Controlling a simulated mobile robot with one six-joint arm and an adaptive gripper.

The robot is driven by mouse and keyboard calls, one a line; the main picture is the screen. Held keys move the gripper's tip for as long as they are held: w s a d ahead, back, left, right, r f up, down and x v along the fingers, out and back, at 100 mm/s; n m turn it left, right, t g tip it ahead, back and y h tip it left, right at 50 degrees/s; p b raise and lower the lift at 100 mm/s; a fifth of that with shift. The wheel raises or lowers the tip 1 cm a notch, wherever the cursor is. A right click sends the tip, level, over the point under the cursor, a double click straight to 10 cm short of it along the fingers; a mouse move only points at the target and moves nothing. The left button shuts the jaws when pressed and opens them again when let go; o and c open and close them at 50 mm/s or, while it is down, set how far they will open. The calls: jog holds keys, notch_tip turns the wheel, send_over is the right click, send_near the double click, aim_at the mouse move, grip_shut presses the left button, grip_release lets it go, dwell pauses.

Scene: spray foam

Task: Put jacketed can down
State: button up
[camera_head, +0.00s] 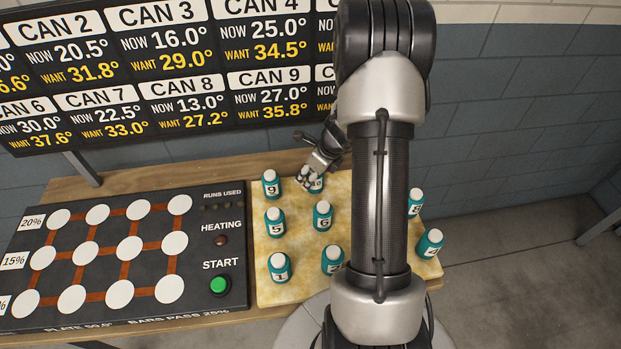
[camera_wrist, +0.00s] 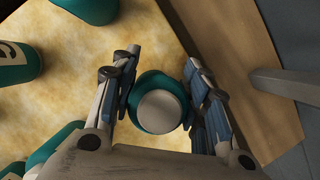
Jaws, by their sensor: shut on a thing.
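My gripper (camera_head: 313,176) points down at the back of the tan board (camera_head: 345,181). It is shut on a teal-jacketed can with a white top (camera_head: 316,187). In the wrist view the can (camera_wrist: 160,109) is between the two fingers of my gripper (camera_wrist: 163,95), seen from above and looking upright. The fingers hide most of its label, so I cannot read its number. It is over or on the board, close to the board's edge; I cannot tell whether its base touches.
Several other numbered teal cans stand on the board, including can 9 (camera_head: 271,186) just left, can 6 (camera_head: 323,215) in front and can 5 (camera_head: 275,222). A black heating panel (camera_head: 130,250) with white discs and a green start button (camera_head: 220,285) lies left. My arm hides part of the board.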

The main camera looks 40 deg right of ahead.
jog(key=shift+f, duration=0.15)
jog(key=o, duration=1.1)
jog(key=shift+o, duration=0.2)
